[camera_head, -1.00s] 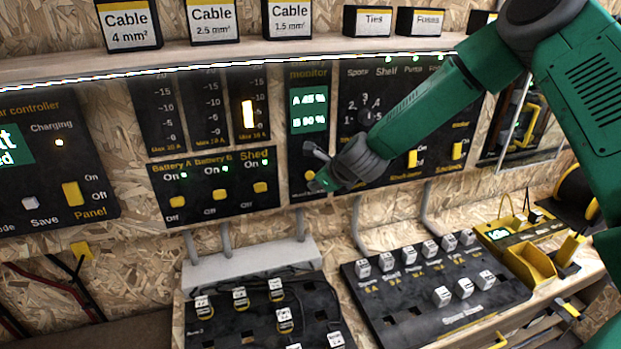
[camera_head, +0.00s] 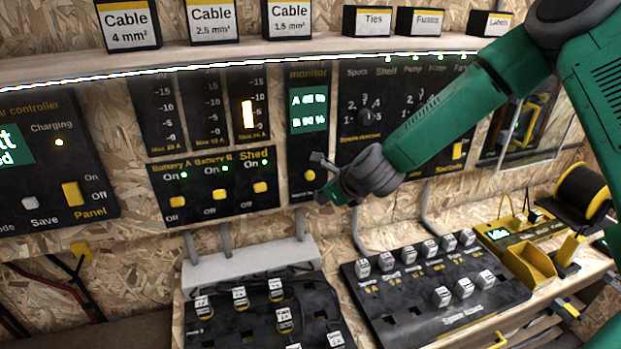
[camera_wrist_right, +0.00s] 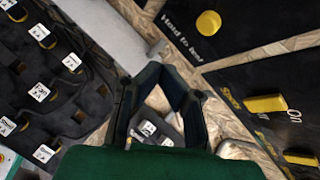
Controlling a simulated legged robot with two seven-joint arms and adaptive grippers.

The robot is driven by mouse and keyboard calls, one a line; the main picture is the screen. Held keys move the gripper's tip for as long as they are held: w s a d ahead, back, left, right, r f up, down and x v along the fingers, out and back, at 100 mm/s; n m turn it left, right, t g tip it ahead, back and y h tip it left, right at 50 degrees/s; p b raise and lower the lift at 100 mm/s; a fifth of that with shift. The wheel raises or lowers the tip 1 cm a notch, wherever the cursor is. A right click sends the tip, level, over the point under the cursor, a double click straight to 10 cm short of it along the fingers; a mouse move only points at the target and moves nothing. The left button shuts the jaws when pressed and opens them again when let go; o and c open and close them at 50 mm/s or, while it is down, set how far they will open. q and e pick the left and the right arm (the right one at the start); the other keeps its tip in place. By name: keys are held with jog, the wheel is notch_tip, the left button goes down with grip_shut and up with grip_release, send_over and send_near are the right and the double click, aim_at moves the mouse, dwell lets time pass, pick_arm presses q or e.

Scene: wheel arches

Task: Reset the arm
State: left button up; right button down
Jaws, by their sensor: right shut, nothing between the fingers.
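My right arm (camera_head: 440,115), green with a grey wrist, comes in from the right in the head view. Its right gripper (camera_head: 328,186) is shut and empty, in front of the lower part of the monitor panel (camera_head: 306,72). It is close to a yellow button (camera_head: 309,175), and no contact shows. In the right wrist view the dark fingers of the right gripper (camera_wrist_right: 157,70) come together with nothing held. My left gripper is in neither view.
The battery switch panel (camera_head: 215,207) is left of the gripper. Below are two black fuse boards (camera_head: 405,325) (camera_head: 225,325) with several white fuses. A yellow bin (camera_head: 530,262) and a spool (camera_head: 582,190) stand at the right. A shelf (camera_head: 250,52) with labelled boxes runs above.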

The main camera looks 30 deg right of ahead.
dwell(0.4)
jog(key=s+a+f+n+g, duration=0.2)
jog(key=s+a+f+n, duration=0.1)
jog(key=s+f+n, duration=0.55)
jog(key=s+a+f+n+g, duration=0.3)
jog(key=s+a+f+n, duration=0.1)
jog(key=s+f+n, duration=0.4)
jog(key=s+f+n+g, duration=0.25)
jog(key=s+n, duration=0.45)
jog(key=s, duration=0.4)
jog(key=s+f+n+g, duration=0.25)
jog(key=s+n, duration=0.45)
jog(key=s, duration=0.5)
notch_tip(320, 180, down, 12)
jog(key=w+a+n+t+b, duration=0.1)
jog(key=w+b, duration=0.1)
jog(key=b, duration=1)
jog(key=shift+w+a+r+h, duration=0.2)
jog(key=shift+a+r+h, duration=0.05)
jog(key=shift+a+h, duration=0.15)
